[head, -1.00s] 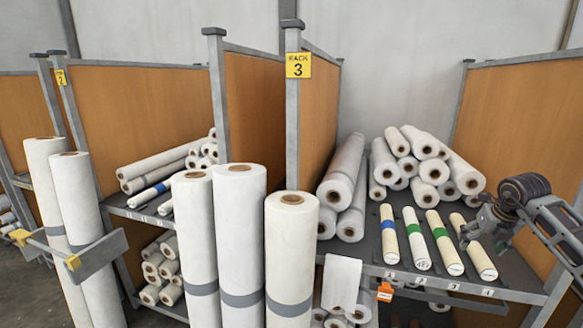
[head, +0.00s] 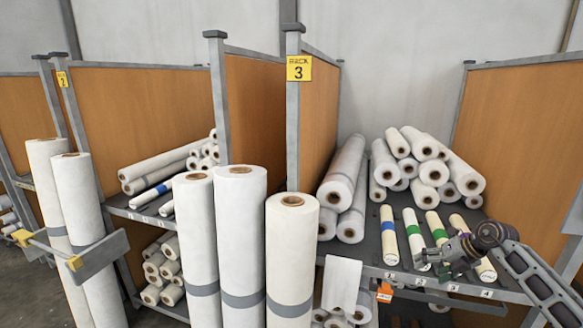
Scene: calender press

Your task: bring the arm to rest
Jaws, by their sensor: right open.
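My right arm comes in from the right, and its gripper (head: 436,262) is open and empty over the front of the rack 3 shelf (head: 374,253). The gripper hangs in front of the narrow rolls lying there and partly hides the lower ends of those on the right. A blue-banded roll (head: 389,237) and a green-banded roll (head: 414,232) lie to its left. Another green-banded roll (head: 435,222) and a rightmost roll (head: 458,222) lie behind the gripper and wrist. I cannot tell whether the gripper touches any roll. My left gripper is not in view.
Tall upright rolls (head: 240,225) stand in front at the centre, with more at the left by a yellow-ended bracket (head: 95,255). Thick rolls (head: 432,172) are stacked at the shelf's back. Brown partitions (head: 520,130) flank the bay.

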